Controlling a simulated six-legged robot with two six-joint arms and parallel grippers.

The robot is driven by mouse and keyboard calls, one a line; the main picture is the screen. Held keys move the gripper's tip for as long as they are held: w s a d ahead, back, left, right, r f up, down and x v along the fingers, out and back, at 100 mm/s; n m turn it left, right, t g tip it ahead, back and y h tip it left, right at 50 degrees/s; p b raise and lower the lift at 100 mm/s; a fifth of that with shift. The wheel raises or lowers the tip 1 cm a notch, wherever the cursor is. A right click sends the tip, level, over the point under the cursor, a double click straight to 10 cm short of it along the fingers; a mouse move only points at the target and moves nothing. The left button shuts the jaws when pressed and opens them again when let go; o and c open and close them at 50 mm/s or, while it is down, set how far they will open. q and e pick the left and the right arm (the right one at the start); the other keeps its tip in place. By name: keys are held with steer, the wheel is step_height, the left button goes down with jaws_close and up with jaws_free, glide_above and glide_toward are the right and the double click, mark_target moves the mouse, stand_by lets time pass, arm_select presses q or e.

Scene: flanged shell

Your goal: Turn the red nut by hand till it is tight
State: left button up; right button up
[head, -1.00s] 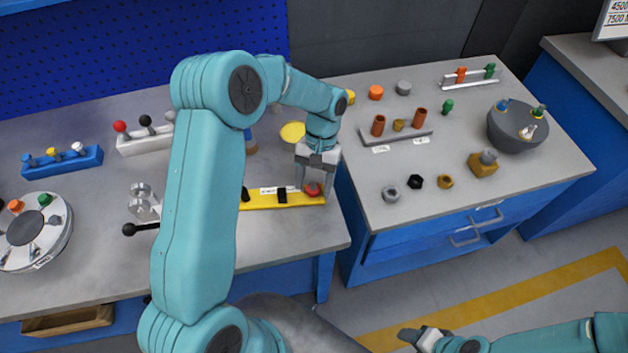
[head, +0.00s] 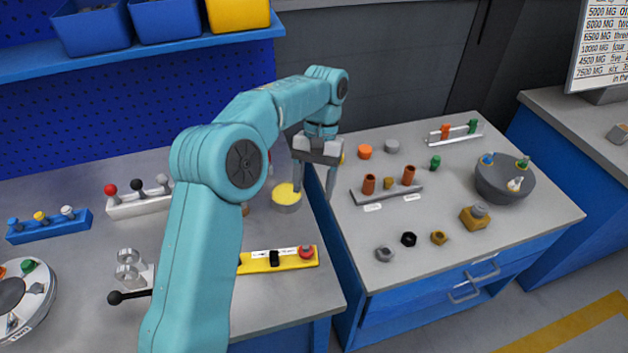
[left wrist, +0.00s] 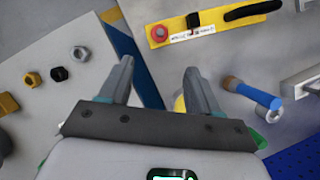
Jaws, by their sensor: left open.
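A red round piece (head: 306,252) sits at the right end of a yellow bar (head: 258,263) on the left bench; it also shows in the left wrist view (left wrist: 158,33). It looks like a round knob or button, and I cannot tell that it is a nut. No other clear red nut shows. My left gripper (head: 313,193) is open and empty, held in the air above the right edge of the left bench, behind and above the red piece. In the left wrist view its fingertips (left wrist: 158,68) are apart with nothing between them. My right gripper is out of view.
A yellow-topped disc (head: 287,195) stands near my left gripper. The right bench (head: 340,235) holds loose nuts, a rack of posts (head: 388,192) and a dark grey bowl (head: 505,182) with coloured knobs. A gap separates the benches. My left arm hides part of the left bench.

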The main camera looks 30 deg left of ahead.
arm_select(q)
steer(key=shift+w+r, duration=0.1)
steer(key=shift+r, duration=0.05)
steer(key=m+t+y+b, duration=0.1)
steer(key=m+t+b, duration=0.3)
steer(key=m+b, duration=0.3)
glide_above(306, 250)
steer(key=n, duration=0.1)
step_height(306, 250, down, 15)
steer(key=shift+f+b, duration=0.2)
steer(key=shift+b, duration=0.8)
